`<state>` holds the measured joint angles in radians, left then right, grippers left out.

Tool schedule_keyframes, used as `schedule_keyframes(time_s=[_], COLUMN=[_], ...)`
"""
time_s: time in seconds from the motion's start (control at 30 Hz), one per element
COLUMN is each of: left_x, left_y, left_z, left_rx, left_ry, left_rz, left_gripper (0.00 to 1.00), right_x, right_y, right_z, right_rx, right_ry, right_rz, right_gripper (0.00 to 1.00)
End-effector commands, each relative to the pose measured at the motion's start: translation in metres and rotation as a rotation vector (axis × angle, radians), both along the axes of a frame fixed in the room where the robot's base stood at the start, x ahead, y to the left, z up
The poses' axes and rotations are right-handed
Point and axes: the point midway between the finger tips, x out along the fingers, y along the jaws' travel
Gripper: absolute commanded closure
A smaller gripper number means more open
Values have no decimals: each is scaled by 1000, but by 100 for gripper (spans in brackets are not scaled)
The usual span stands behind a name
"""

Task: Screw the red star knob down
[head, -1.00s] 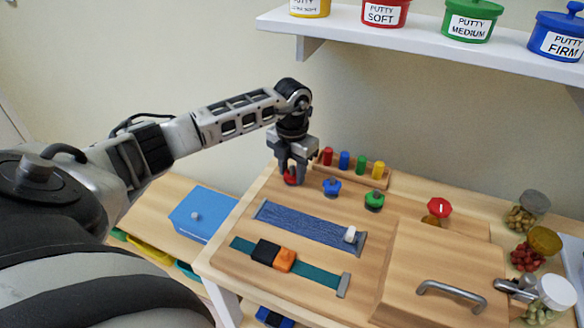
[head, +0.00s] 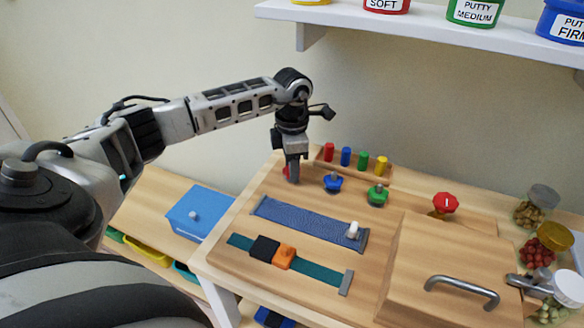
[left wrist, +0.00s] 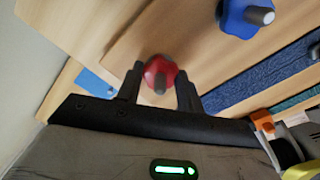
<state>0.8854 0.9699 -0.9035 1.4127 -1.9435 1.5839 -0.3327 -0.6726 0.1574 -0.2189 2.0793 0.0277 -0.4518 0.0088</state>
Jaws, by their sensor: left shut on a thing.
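The red star knob (left wrist: 160,70) stands at the back left of the wooden board. In the left wrist view it sits between my two fingers, with a grey stud end at its middle. My left gripper (left wrist: 160,88) points down and is shut on it. In the head view the gripper (head: 291,178) hides most of the knob, and only a little red shows at its left edge. The blue star knob (head: 333,183) and the green star knob (head: 377,195) stand to the right on the board. My right gripper is not in view.
A rack with coloured pegs (head: 363,160) stands close behind the knobs. In front lie a blue zip strip (head: 305,222) and a teal strap with an orange buckle (head: 284,256). A handled box (head: 440,265) and a red knob (head: 445,202) are at the right.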

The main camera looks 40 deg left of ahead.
Motion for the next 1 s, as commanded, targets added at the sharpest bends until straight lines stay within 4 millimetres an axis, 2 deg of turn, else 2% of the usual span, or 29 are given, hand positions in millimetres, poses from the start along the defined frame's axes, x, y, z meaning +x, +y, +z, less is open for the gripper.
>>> schedule_keyframes(time_s=[1.0], left_x=[2], left_y=[0], left_z=[3], left_rx=[1], left_ry=[-10], left_rz=[-964], left_gripper=[86], right_x=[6], right_y=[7], right_z=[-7], right_rx=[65], right_ry=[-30], right_rz=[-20], right_gripper=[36])
